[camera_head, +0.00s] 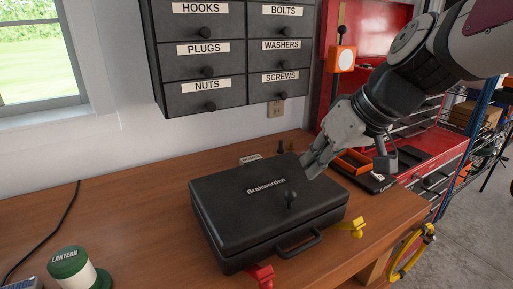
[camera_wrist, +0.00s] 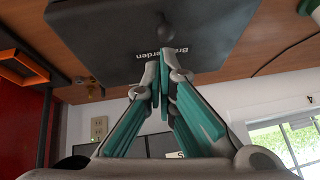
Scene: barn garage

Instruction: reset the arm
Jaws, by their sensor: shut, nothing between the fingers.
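My gripper (camera_head: 312,168) is over the back right part of a black case (camera_head: 235,225) labelled "Brakwerden" on the wooden bench. Its fingers are shut with nothing between them. In the wrist view, the fingertips of my gripper (camera_wrist: 163,52) come together in front of the case (camera_wrist: 105,22), which appears upside down there. A dark knob-like piece (camera_head: 291,197) stands on the case lid near the fingers. I cannot tell whether the fingertips touch the lid. The case is closed, with its handle (camera_head: 298,243) toward the front.
A labelled drawer cabinet (camera_head: 200,62) hangs on the wall behind. A green and white lantern (camera_head: 75,268) stands at the front left. Yellow (camera_head: 350,227) and red (camera_head: 262,275) clamp-like pieces sit at the bench edge. A red tool chest (camera_head: 440,160) is at right. The bench's left part is mostly clear.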

